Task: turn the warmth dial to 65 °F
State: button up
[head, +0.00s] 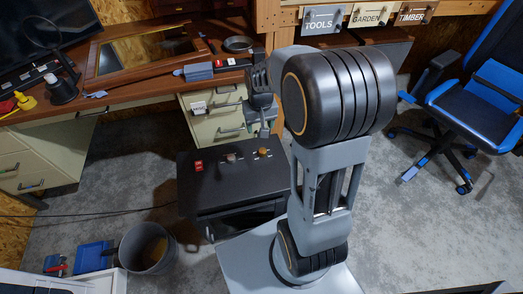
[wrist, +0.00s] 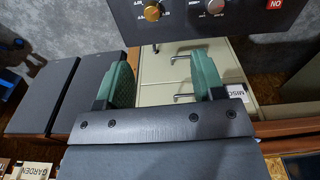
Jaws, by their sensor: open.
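A dark box (head: 215,180) on the floor carries a red switch (head: 198,166), a grey dial (head: 231,157) and a brass dial (head: 263,152) on its top. The wrist view shows the same panel (wrist: 240,22) at its top edge, with the brass dial (wrist: 152,12), the grey dial (wrist: 215,6) and the red switch (wrist: 275,3). Small white lettering surrounds both dials; I cannot read the settings or tell which is labelled warmth. My gripper (wrist: 165,80) is open with nothing between its green fingers. In the head view my gripper (head: 266,130) hangs over the box's back right, apart from the dials.
Cream drawers (head: 217,110) and the wooden desk (head: 130,90) stand behind the box. A bucket (head: 147,247) stands at front left, a blue office chair (head: 485,95) at right. Bare concrete floor (head: 110,180) lies left of the box.

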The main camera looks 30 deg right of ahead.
send_over(263, 150)
notch_tip(263, 150, down, 6)
jog(key=shift+g, duration=0.4)
notch_tip(263, 150, down, 14)
jog(key=b, duration=0.4)
jog(key=shift+a+r, duration=0.15)
jog(key=shift+c, duration=0.3)
jog(key=c, duration=0.9)
jog(key=shift+o, duration=0.2)
jog(key=shift+m, duration=0.3)
jog(key=m+p, duration=0.1)
jog(key=m, duration=0.4)
jog(key=shift+r+m, duration=0.1)
jog(key=shift+m, duration=0.3)
jog(key=m+p, duration=0.1)
jog(key=m, duration=0.4)
jog(key=shift+m, duration=0.3)
